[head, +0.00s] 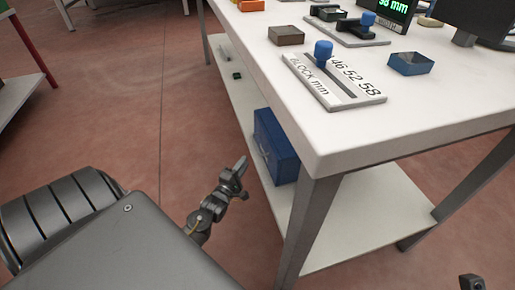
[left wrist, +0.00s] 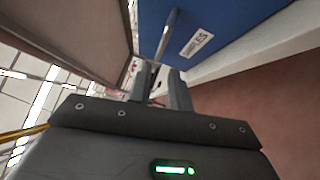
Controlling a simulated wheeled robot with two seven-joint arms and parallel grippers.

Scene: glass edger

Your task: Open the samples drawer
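The blue samples drawer unit (head: 281,146) stands on the lower shelf under the white table. In the left wrist view its blue front (left wrist: 226,18) carries a white label (left wrist: 198,42) reading "SAMPLES" and a grey bar handle (left wrist: 169,32). I see no gap showing the drawer pulled out. My left gripper (head: 241,177) is low beside the shelf, in front of the blue unit. Its two fingers (left wrist: 160,76) are apart, with the lower end of the handle just beyond their tips. I cannot tell whether they touch it. A dark piece at the lower right edge may be my right gripper (head: 472,283).
The white tabletop (head: 300,120) overhangs the shelf (head: 345,215), with a grey table leg (head: 308,225) close right of the blue unit. A gauge plate (head: 345,95) and small blocks lie on top.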

